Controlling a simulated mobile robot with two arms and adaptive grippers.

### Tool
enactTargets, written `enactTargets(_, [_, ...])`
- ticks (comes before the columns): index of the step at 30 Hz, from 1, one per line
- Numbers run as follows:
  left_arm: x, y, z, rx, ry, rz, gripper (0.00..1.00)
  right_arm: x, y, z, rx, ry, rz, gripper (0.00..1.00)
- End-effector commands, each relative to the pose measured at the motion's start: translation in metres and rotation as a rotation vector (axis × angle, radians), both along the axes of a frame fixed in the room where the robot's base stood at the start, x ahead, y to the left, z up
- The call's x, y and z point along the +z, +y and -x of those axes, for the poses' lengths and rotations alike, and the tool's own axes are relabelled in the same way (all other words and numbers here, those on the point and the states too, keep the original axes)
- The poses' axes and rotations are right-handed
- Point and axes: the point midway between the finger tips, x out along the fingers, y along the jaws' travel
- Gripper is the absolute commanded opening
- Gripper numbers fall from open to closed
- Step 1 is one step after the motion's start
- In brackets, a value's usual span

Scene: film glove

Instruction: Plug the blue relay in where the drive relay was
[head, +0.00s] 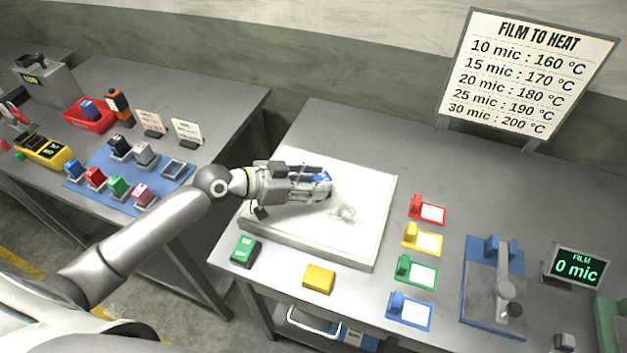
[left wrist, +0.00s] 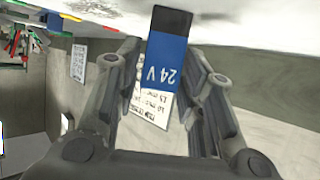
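My left gripper (head: 318,184) reaches over the white board on the middle table and is shut on the blue relay (head: 322,178). In the left wrist view the blue relay (left wrist: 166,60), marked 24 V with a dark end, sits between the fingers of my left gripper (left wrist: 166,70). On the left table, a blue panel (head: 105,160) carries several coloured relays: black, grey, blue, red, green and pink. A dark socket (head: 178,169) at the panel's right end looks empty. My right gripper is not in view.
A red tray (head: 78,122) stands behind the panel, with an orange-and-black device (head: 118,104) beside it. The white board (head: 345,238) lies under my gripper. Coloured tags (head: 424,240) and a blue fixture (head: 478,305) stand to the right. A gap separates the tables.

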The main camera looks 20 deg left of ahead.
Motion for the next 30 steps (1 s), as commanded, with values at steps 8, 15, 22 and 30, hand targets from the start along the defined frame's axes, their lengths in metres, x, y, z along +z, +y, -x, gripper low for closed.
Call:
enactTargets(8, [0.000, 0.000, 0.000, 0.000, 0.000, 0.000, 0.50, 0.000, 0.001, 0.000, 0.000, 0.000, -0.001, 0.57])
enactTargets(15, [0.003, 0.003, 0.002, 0.001, 0.001, -0.002, 0.50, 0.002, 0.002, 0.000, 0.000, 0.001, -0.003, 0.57])
enactTargets(22, [0.015, 0.027, 0.024, 0.000, 0.002, -0.005, 0.50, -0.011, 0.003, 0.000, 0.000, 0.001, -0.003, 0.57])
enactTargets(30, [0.034, 0.055, 0.052, 0.001, 0.003, -0.004, 0.50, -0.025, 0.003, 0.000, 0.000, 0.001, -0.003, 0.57])
